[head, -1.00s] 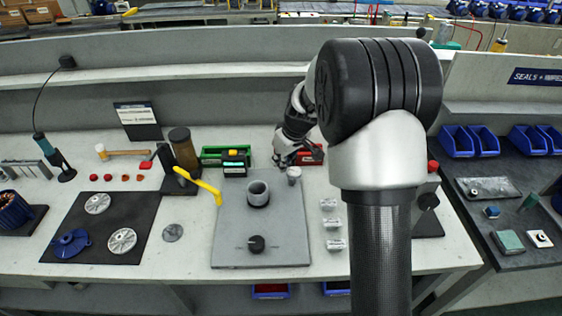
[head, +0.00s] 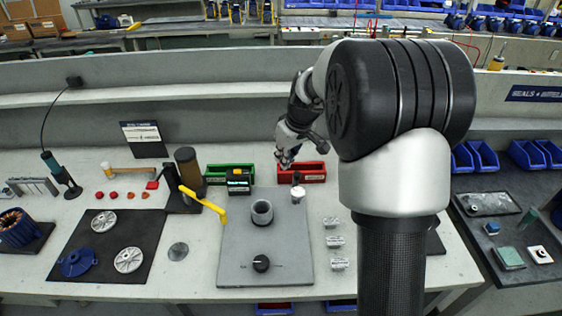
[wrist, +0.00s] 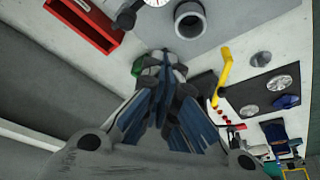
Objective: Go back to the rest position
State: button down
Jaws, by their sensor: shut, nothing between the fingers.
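My gripper (head: 287,160) hangs above the back of the bench, near the red bin (head: 312,172) and the green bin (head: 217,174). In the wrist view my gripper (wrist: 160,60) has its fingers together with nothing between them. The red bin also shows at the upper left of the wrist view (wrist: 85,22). Below the gripper in the head view is a grey plate (head: 290,265) with an upright grey cylinder (head: 262,212) and a black knob (head: 261,263). A small white-topped part (head: 298,193) stands at the plate's back right corner.
A yellow handle (head: 203,202) leans by the plate's left edge. A black mat (head: 95,265) on the left holds metal discs and a blue part (head: 77,263). Several small metal cylinders (head: 333,241) lie right of the plate. A shelf edge (head: 150,98) runs behind the bench.

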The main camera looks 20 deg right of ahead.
jog(key=shift+w+a+f, duration=0.1)
dwell(0.3)
jog(key=s+a+r+m, duration=0.1)
jog(key=s+a+r, duration=0.35)
jog(key=s, duration=0.25)
jog(key=s+a+r+m, duration=0.1)
jog(key=s+a+r, duration=0.2)
jog(key=s+r, duration=0.4)
jog(key=s+a+f+m+h, duration=0.1)
jog(key=s+a+f, duration=0.1)
jog(key=s, duration=1.7)
jog(key=shift+s+f+m+t, duration=0.15)
jog(key=shift+s+m+t, duration=0.15)
jog(key=shift+m+t, duration=0.1)
jog(key=c, duration=2.3)
grip_release()
jog(key=shift+a, duration=0.1)
